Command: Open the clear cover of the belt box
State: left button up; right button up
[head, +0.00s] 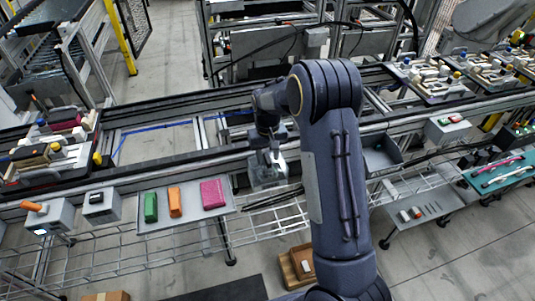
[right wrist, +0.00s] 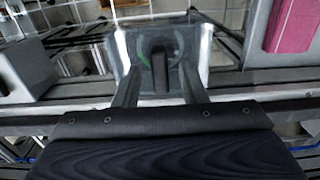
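The belt box (head: 267,181) is a small pale box on the near side of the conveyor, in the middle of the head view. Its clear cover (right wrist: 125,45) looks down in the right wrist view, with a dark round part and a bit of green showing through it. My right gripper (head: 271,155) is just above the box and hides part of it. In the right wrist view the right gripper (right wrist: 160,70) has its two fingers apart, at the near side of the cover. I cannot tell whether they touch it. My left gripper is not in view.
A grey shelf (head: 233,204) with green, orange and pink blocks is left of the box. Two grey control boxes (head: 100,204) (head: 48,216) stand farther left. A grey tray (head: 382,158) is to the right. The conveyor rail runs behind the box.

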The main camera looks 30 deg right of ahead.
jog(key=shift+c, duration=0.2)
grip_shut()
jog(key=s+d+b, duration=0.1)
jog(key=s+d, duration=0.1)
jog(key=d, duration=0.9)
jog(key=shift+s+d, duration=0.3)
jog(key=shift+s, duration=0.1)
jog(key=shift+o, duration=0.2)
grip_release()
jog(key=shift+r, duration=0.1)
